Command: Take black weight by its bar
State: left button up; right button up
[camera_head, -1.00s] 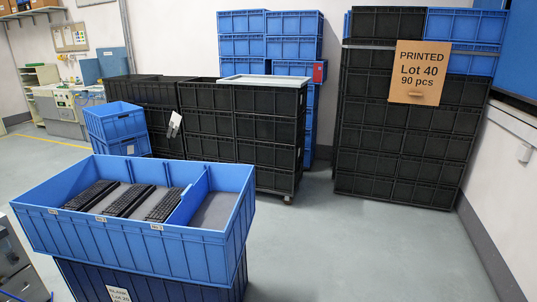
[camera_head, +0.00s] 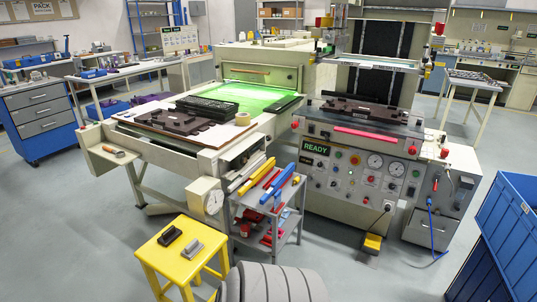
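A small black block that looks like the black weight (camera_head: 171,237) lies on top of a yellow stool (camera_head: 163,262) at the lower left. It is too small in the picture to make out its bar clearly. A similar grey block (camera_head: 192,248) lies close beside it on the right. Neither of my grippers is in view.
A printing table (camera_head: 150,150) with a dark fixture stands behind the stool. Blue crates (camera_head: 510,225) stand at the right edge. Floor left of the stool is clear.

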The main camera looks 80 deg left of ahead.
aim_at(171, 234)
jog(key=u, duration=3.25)
jog(key=i, duration=0.95)
